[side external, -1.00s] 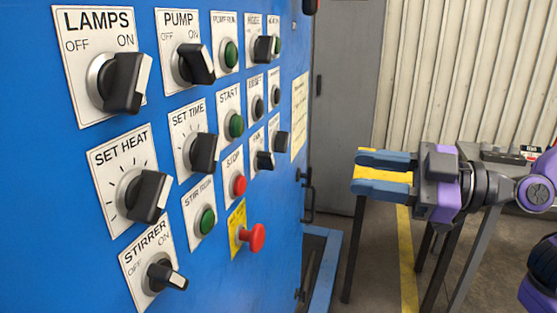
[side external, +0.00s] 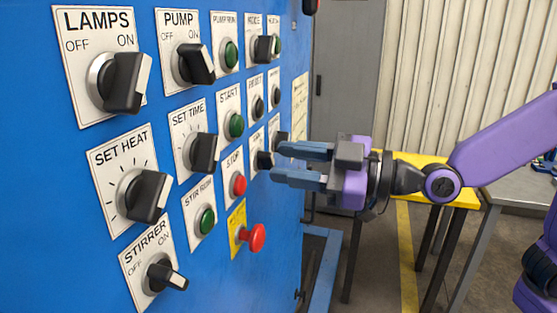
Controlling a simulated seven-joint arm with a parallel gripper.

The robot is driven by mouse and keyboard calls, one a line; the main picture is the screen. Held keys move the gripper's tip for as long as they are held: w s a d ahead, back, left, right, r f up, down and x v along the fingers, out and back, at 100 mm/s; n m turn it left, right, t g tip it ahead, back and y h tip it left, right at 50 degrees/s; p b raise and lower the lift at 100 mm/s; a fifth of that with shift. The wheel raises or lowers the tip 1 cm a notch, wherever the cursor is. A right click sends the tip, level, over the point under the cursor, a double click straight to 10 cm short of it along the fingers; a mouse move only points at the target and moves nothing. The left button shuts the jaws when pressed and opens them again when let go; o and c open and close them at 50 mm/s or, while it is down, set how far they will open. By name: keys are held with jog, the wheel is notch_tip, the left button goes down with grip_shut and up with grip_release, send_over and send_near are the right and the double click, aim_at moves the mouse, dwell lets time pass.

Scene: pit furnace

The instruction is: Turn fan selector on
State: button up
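A small black selector knob (side external: 264,160) sits on the blue panel below a small label that seems to read FAN. The print is too small to be sure, and I cannot tell its setting. My gripper (side external: 279,162) is open, with its two blue fingers pointing left at the panel. The fingertips are close to the right of this knob, one a little above it and one a little below. I see no clear contact, and nothing is between the fingers.
The blue panel (side external: 85,255) carries several other controls close by: a red STOP button (side external: 239,185), a red mushroom button (side external: 257,238) and another black knob (side external: 281,138). A yellow-topped table (side external: 462,195) stands behind my arm.

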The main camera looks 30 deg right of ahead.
aim_at(266, 161)
jog(key=shift+x, duration=1.2)
grip_shut()
jog(key=shift+m, duration=0.3)
jog(key=m, duration=0.5)
jog(key=shift+m, duration=0.3)
jog(key=m, duration=0.5)
jog(key=shift+w+d+m, duration=0.15)
jog(key=shift+m, duration=0.15)
